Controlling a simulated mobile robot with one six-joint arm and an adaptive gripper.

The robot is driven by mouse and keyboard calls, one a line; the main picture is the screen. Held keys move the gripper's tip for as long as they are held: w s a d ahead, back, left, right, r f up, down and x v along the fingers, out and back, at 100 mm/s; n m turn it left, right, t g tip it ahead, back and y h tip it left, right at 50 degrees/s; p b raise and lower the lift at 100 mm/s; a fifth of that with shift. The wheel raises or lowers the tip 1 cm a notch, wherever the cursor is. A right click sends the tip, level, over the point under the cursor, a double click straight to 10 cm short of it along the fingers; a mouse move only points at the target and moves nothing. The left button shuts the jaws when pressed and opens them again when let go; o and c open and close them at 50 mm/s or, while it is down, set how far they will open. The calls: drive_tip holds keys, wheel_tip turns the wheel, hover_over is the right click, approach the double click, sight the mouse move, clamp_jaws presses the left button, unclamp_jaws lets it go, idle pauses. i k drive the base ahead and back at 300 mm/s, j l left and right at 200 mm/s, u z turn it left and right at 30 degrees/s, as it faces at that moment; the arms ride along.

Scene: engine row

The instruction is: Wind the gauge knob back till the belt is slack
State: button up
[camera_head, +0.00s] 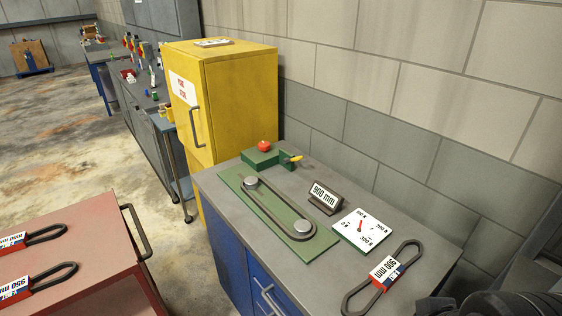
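The belt gauge is a green plate (262,208) on the grey bench top. A dark belt (268,212) runs around two metal pulleys, one at the far left end (250,182) and one at the near right end (302,229). Its sides look nearly straight; I cannot tell its tension. Behind the plate stands a green block with a red knob (264,146) on top and a yellow handle (296,158) at its right; which one is the gauge knob is unclear. A white dial (361,230) with a red needle lies right of the plate.
A 900 mm sign (324,197) stands between plate and dial. A loose labelled belt (384,276) lies at the bench's near right. A yellow cabinet (240,105) stands beyond the bench, a wall behind. A red cart (95,255) with labelled belts is at left. Dark equipment fills the lower right corner.

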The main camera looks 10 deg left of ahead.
sight(265, 146)
drive_tip(key=i+j, duration=0.15)
drive_tip(key=j, duration=0.2)
drive_tip(key=i+j+z, duration=0.1)
drive_tip(key=j, duration=0.25)
drive_tip(key=i+j, duration=0.2)
drive_tip(key=j, duration=0.2)
drive_tip(key=i+j+z, duration=0.1)
drive_tip(key=j, duration=0.25)
drive_tip(key=i+j, duration=0.2)
drive_tip(key=j, duration=0.2)
drive_tip(key=i+j, duration=0.15)
drive_tip(key=j, duration=0.2)
drive_tip(key=i+j+z, duration=0.1)
drive_tip(key=j, duration=0.3)
